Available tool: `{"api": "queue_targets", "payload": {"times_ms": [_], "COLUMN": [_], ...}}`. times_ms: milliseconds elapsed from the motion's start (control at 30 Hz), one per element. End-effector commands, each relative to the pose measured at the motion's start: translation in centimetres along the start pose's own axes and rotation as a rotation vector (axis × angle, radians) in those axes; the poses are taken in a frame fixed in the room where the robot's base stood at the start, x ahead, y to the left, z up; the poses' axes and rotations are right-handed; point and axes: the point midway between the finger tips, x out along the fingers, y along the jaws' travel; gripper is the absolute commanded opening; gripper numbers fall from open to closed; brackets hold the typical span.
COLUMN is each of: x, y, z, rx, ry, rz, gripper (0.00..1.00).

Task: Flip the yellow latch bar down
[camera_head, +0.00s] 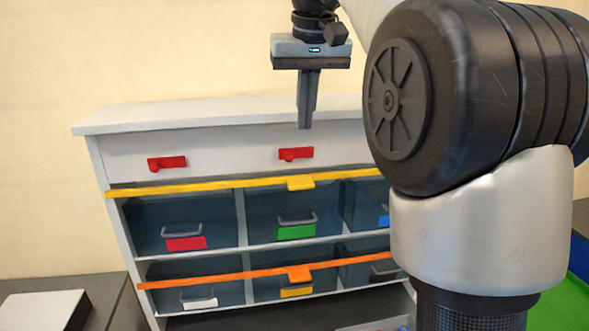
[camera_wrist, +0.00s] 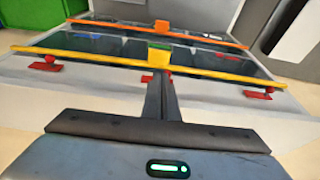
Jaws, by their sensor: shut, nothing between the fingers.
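The yellow latch bar (camera_head: 225,188) runs across the front of the white cabinet, above the upper row of bins, with a yellow tab (camera_head: 301,183) at its middle. In the wrist view the yellow bar (camera_wrist: 100,59) crosses the picture beyond my fingers, with its tab (camera_wrist: 159,54) just past the fingertips. My gripper (camera_head: 306,127) is shut and empty, pointing down in front of or over the cabinet top, higher in the head view than the bar. It also shows in the wrist view (camera_wrist: 160,82). It appears apart from the bar. Part of the bar's right side is hidden behind my arm.
Red latches (camera_head: 167,163) and (camera_head: 296,154) sit on the panel above the yellow bar. An orange bar (camera_head: 220,278) crosses the lower bins. A grey counter with a white box (camera_head: 40,310) stands at left.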

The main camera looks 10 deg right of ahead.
Motion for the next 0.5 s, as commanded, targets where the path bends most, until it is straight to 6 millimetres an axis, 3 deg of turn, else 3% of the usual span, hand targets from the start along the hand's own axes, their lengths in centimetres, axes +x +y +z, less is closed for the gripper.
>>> {"api": "queue_targets", "payload": {"times_ms": [267, 500], "x": [0.6, 4.7], "y": [0.0, 0.0], "z": [0.0, 0.1], "rx": [0.0, 0.0], "ry": [0.0, -0.003], "rz": [0.0, 0.0], "gripper": [0.0, 0.0]}}
